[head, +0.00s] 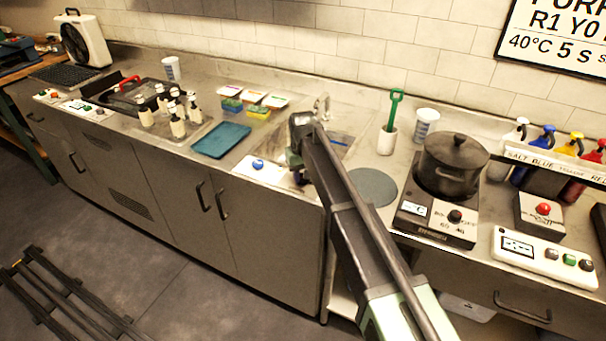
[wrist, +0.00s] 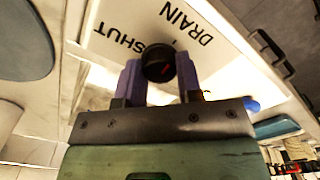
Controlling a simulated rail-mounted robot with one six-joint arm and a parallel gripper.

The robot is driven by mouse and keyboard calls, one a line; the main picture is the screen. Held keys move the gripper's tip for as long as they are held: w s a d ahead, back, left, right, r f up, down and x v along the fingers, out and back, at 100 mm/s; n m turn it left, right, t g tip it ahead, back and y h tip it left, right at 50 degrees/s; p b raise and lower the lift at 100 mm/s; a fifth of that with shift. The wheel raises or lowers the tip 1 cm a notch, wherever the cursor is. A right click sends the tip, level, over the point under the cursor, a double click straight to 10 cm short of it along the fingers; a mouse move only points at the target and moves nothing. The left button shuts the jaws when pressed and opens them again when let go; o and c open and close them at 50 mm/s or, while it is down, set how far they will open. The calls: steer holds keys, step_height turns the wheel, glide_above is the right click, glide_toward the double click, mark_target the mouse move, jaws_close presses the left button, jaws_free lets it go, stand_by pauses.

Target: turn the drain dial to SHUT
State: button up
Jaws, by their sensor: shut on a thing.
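In the head view my gripper (head: 295,168) is at the right end of the white panel (head: 272,177) in front of the sink, and hides the dial.
A blue button (head: 258,165) sits on the same panel, left of my gripper. The sink (head: 335,143) with its tap is behind. A blue tray (head: 221,140) lies to the left. A hot plate with a dark pot (head: 453,165) stands to the right.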

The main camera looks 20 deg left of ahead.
steer(key=shift+n, duration=0.3)
steer(key=n, duration=0.8)
steer(key=shift+n, duration=0.4)
steer(key=n, duration=0.4)
steer(key=shift+n, duration=2.2)
steer(key=o, duration=0.9)
steer(key=shift+o, duration=0.2)
